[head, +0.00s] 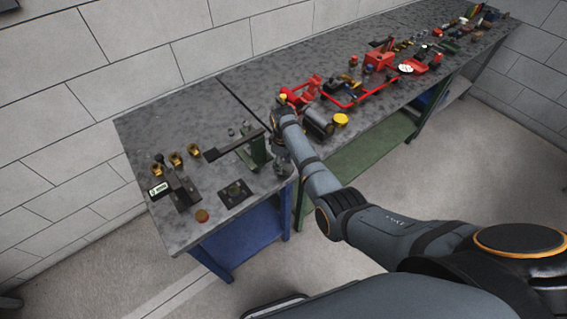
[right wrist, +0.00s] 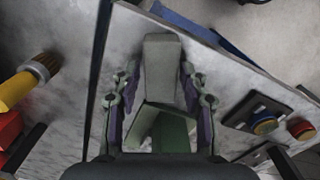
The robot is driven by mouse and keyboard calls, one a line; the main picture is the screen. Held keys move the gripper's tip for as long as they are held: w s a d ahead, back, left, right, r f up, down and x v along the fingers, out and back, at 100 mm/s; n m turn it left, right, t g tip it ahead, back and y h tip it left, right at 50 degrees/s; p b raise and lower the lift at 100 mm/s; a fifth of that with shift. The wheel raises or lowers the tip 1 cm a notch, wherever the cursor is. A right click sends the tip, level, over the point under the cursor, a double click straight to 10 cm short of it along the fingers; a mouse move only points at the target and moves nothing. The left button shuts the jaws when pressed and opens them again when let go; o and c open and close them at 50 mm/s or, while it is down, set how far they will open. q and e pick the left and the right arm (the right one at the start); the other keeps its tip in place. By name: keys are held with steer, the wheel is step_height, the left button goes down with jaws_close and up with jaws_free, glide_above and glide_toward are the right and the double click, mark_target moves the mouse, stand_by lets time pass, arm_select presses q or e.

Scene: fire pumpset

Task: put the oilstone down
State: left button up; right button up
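The oilstone, a grey-green block (right wrist: 162,72), is between the two fingers of my right gripper (right wrist: 162,85) in the right wrist view. The finger pads lie close along both its sides, and its end sticks out past the fingertips. A darker green piece (right wrist: 172,127) shows beneath it, partly hidden by the fingers. I cannot tell whether the stone touches a surface. My left gripper is not in view.
A dark bar (head: 228,147) reaches left from the fixture. Several brass-coloured pieces (head: 175,158), a dark square plate (head: 235,193) and an orange-brown disc (head: 201,215) are on the left bench. Red tools (head: 300,92) and a yellow-capped cylinder (head: 340,120) crowd the bench to the right.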

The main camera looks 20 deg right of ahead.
steer(key=shift+o, duration=0.5)
steer(key=shift+r, duration=0.45)
arm_select(q)
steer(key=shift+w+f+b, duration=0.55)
steer(key=shift+b, duration=0.05)
arm_select(e)
step_height(320, 180, up, 12)
steer(key=shift+f, duration=0.15)
